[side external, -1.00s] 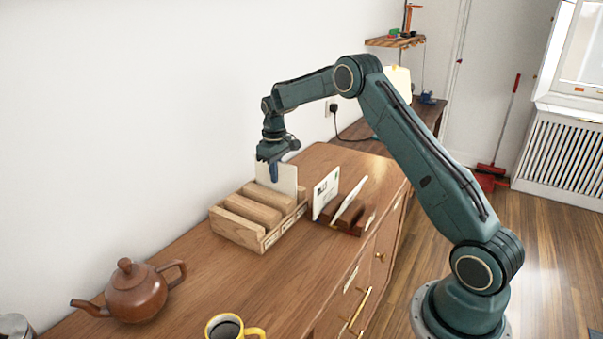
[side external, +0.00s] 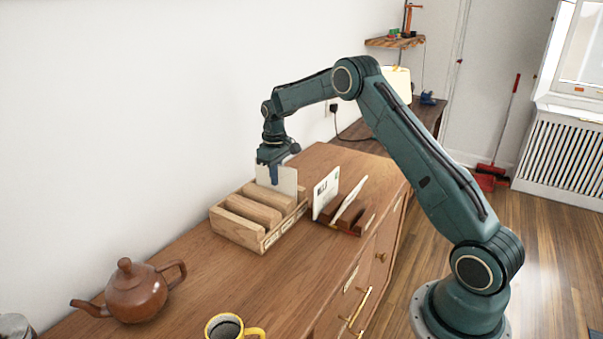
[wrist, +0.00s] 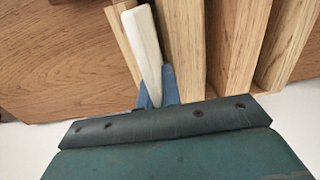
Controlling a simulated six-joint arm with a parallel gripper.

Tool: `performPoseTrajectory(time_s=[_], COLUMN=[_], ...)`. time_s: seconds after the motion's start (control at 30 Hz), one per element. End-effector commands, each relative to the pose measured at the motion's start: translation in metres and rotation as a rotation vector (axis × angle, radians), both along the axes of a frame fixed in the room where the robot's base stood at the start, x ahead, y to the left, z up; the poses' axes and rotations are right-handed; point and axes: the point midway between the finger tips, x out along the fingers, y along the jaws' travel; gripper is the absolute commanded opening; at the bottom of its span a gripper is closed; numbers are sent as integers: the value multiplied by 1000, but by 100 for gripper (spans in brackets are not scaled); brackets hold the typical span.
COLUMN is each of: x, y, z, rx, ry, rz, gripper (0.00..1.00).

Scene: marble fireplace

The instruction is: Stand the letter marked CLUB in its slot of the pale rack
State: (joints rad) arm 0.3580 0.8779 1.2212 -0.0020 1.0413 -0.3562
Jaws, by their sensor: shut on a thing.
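My gripper (side external: 274,172) is shut on a cream letter (side external: 288,183) and holds it upright over the far end of the pale rack (side external: 234,230). The letter's lower part is hidden behind the rack's wood, and I cannot tell how deep it sits. I cannot read any mark on it. In the wrist view the letter (wrist: 146,45) shows edge-on between my blue fingertips (wrist: 158,90), beside the pale rack's dividers (wrist: 232,45) and slightly angled to them. The rack's nearer slots look empty. Small labels on its front are too small to read.
A dark brown rack (side external: 352,229) with two leaning white letters (side external: 327,190) stands just right of the pale rack. A brown teapot (side external: 136,292) and a yellow mug (side external: 225,326) stand nearer the camera. The wooden cabinet top (side external: 210,280) between them is clear.

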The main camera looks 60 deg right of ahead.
Motion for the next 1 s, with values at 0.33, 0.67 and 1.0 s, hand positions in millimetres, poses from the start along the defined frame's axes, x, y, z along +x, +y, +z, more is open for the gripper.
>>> performPoseTrajectory(time_s=[0.33,0.67,1.0], x=[0,0,0], y=[0,0,0], z=[-7,-15,-22], rx=[0,0,0], ry=[0,1,1], rz=[0,0,0], gripper=[0,0,0])
